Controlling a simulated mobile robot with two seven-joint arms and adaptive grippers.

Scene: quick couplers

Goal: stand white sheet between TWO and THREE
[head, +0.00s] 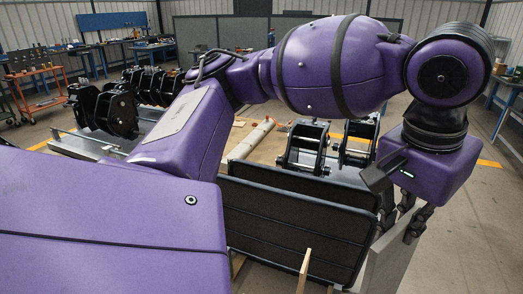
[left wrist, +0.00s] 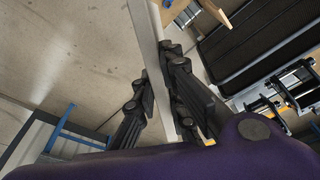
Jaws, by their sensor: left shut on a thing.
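The white sheet (head: 388,262) is a thin, flat, pale panel at the lower right of the head view. It stands roughly on edge and its lower end runs out of the picture. My left gripper (head: 411,218) is shut on its upper edge. In the left wrist view the white sheet (left wrist: 146,38) shows as a narrow pale strip between the fingers of my left gripper (left wrist: 157,82). No TWO or THREE label is readable. My right gripper is not in view.
Black ribbed panels (head: 295,225) stand just left of the sheet; wooden uprights (head: 304,272) stand in front of them. Black couplers (head: 304,147) sit behind the panels, with more (head: 108,108) at the left. Open floor (head: 470,240) lies to the right.

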